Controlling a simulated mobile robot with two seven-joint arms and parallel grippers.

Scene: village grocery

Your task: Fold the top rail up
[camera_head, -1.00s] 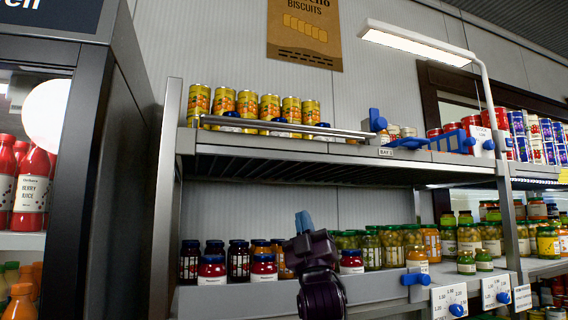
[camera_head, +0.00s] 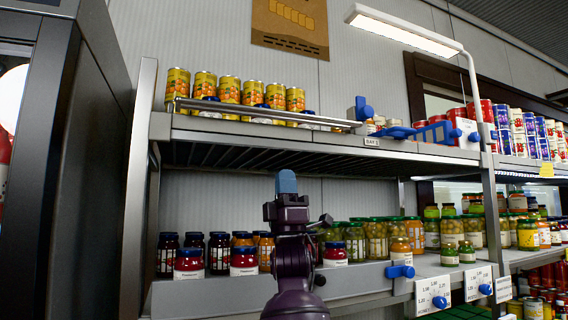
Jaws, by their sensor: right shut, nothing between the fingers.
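The top rail (camera_head: 265,112) is a thin metal bar along the front of the upper shelf (camera_head: 230,128). It runs low across the yellow cans (camera_head: 228,90), just above the shelf edge. Its right end lies near a blue bracket (camera_head: 363,109). My right gripper (camera_head: 287,183) is shut and empty, its blue fingertips pointing up. In the picture it shows below the upper shelf and the rail, apart from the rail, and in front of the jars. My left gripper is not in view.
Dark-lidded jars (camera_head: 188,262) and green jars (camera_head: 377,240) stand on the lower shelf. A blue flap (camera_head: 397,132) sticks out at the upper shelf's right. A lamp (camera_head: 404,30) overhangs the right side. A dark cabinet (camera_head: 60,170) stands at the left.

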